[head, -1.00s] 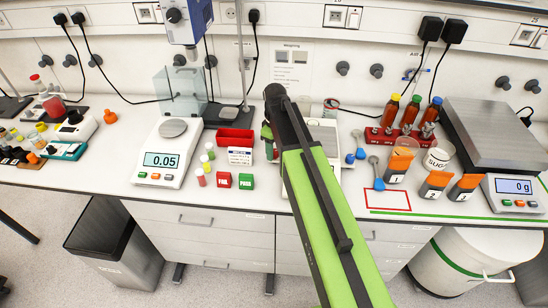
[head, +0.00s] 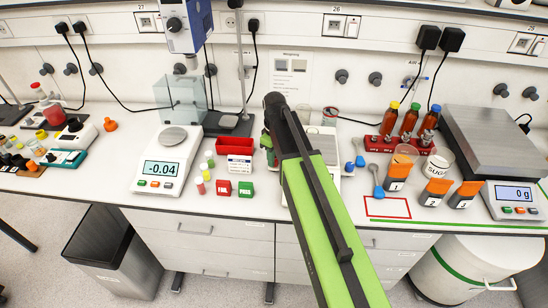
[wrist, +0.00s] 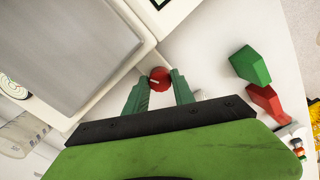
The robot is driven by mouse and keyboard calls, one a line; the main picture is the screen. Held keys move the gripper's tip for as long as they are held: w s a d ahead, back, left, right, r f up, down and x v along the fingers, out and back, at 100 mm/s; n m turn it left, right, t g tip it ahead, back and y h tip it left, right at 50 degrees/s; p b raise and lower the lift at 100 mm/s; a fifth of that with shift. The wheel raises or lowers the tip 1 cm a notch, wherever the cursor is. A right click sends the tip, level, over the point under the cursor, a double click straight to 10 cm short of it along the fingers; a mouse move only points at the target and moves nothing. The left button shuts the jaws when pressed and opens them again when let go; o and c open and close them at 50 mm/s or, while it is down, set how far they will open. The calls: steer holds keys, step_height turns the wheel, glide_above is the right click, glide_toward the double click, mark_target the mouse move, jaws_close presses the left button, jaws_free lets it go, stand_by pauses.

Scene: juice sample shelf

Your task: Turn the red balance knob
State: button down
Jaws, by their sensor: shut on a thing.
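The red balance knob (wrist: 160,74) is small and round with a pale line across its face. In the wrist view it sits beside the corner of a balance with a grey plate (wrist: 75,45). My gripper (wrist: 158,83) has its two green fingers on either side of the knob, shut on it. In the head view my black and green arm covers the knob and most of that balance; part of the gripper (head: 268,140) shows at the arm's left edge.
A red FAIL block (head: 223,188) and a green PASS block (head: 245,189) stand left of my arm, near a red tray (head: 238,145). A white balance (head: 163,170) reading -0.04 stands further left. Bottles in a red rack (head: 400,143) and orange-topped packets (head: 436,192) are at right.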

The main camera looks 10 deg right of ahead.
steer(key=m, duration=0.4)
steer(key=shift+a, duration=0.1)
steer(key=shift+m, duration=2.2)
steer(key=c, duration=1.1)
jaws_free()
steer(key=shift+o, duration=0.2)
step_height(320, 180, up, 18)
steer(key=p, duration=1.7)
steer(key=shift+f, duration=0.25)
